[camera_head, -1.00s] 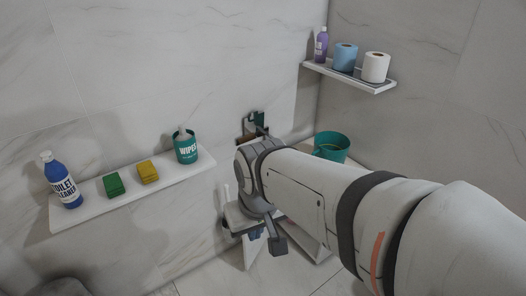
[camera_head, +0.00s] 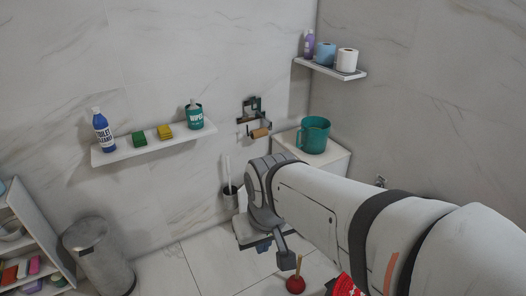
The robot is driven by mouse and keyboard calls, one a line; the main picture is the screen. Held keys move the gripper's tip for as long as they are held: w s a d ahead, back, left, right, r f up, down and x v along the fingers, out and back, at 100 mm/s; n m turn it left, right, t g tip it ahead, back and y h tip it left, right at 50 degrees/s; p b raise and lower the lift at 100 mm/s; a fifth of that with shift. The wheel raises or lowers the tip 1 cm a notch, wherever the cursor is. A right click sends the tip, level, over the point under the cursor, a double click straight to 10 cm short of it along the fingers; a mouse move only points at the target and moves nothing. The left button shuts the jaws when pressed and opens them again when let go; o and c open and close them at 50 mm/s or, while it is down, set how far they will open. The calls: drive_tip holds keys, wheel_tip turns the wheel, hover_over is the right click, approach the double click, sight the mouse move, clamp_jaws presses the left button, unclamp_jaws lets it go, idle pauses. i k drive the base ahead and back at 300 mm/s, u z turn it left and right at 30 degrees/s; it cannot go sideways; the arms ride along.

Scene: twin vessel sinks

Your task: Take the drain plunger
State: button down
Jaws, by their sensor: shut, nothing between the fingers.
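The drain plunger (camera_head: 295,284) stands on the floor at the bottom centre, with a red rubber cup and a thin wooden handle pointing up. My gripper (camera_head: 262,246) is at the end of my arm, up and to the left of the plunger in the picture and apart from it.
A red patterned object (camera_head: 345,287) is partly hidden by my arm beside the plunger. A toilet brush holder (camera_head: 230,197) is by the wall. A grey bin (camera_head: 98,255) and a shelf unit (camera_head: 30,235) stand left. A teal bucket (camera_head: 314,135) sits on a white cabinet (camera_head: 333,164).

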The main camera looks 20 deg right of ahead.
sight(295, 284)
drive_tip(key=z, duration=0.65)
drive_tip(key=k, duration=0.15)
drive_tip(key=u, duration=1.65)
drive_tip(key=i, duration=1.05)
drive_tip(key=z, duration=2.35)
drive_tip(key=i, duration=0.95)
drive_tip(key=z, duration=0.05)
drive_tip(key=k, duration=1.05)
drive_tip(key=z, duration=0.25)
drive_tip(key=i, duration=0.25)
drive_tip(key=z, duration=0.05)
